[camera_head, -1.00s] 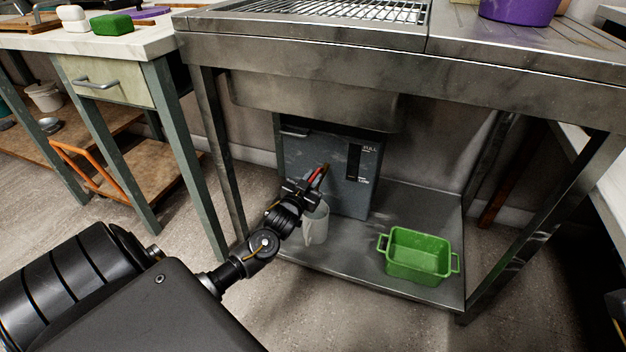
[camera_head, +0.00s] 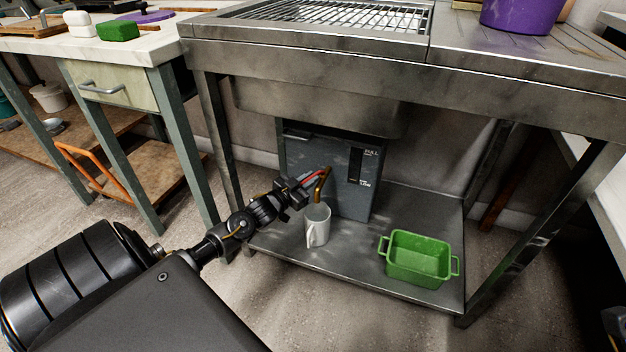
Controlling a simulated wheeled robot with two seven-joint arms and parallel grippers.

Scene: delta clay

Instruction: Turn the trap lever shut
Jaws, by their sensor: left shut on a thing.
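The trap is a grey-blue metal box (camera_head: 352,200) under the steel sink, with a dark gauge slot marked FULL at its top. A red lever (camera_head: 316,174) shows at the front of the box, above a brass spout (camera_head: 323,186) that bends down. My left gripper (camera_head: 308,183) is shut on the red lever, coming in from the left, and its fingers hide part of it. A white mug (camera_head: 317,226) stands upright on the shelf below the spout. My right gripper is not in view.
A green tub with handles (camera_head: 418,259) stands on the steel lower shelf (camera_head: 345,262), right of the mug. The sink bench's front legs (camera_head: 222,150) frame the space. A purple pot (camera_head: 520,12) sits on the bench top.

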